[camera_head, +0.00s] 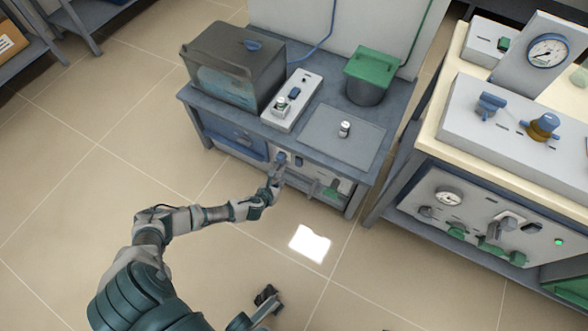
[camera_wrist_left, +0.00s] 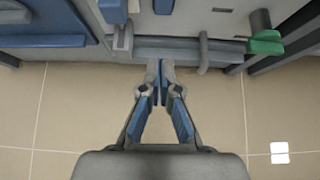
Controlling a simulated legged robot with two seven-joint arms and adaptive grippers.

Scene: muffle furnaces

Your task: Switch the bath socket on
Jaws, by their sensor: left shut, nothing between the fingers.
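A bench's front panel carries small sockets with switches; a blue rocker (camera_head: 282,157) shows just above my left gripper. Which of them is the bath socket I cannot tell. The water bath (camera_head: 228,80), a grey lidded tank, stands on the left of the bench top. My left gripper (camera_head: 278,170) is shut and empty, close in front of the panel; contact is not clear. In the left wrist view its fingertips (camera_wrist_left: 160,68) meet just below a blue part (camera_wrist_left: 163,6) of the panel. My right gripper (camera_head: 266,297) is low in the head view, far from the bench.
The bench top also bears a white control box (camera_head: 292,99) and a green-lidded pot (camera_head: 368,75). A green-ended lever (camera_wrist_left: 262,43) and a grey bar project from the panel beside my left gripper. Another bench (camera_head: 451,95) stands at right. The tiled floor in front is clear.

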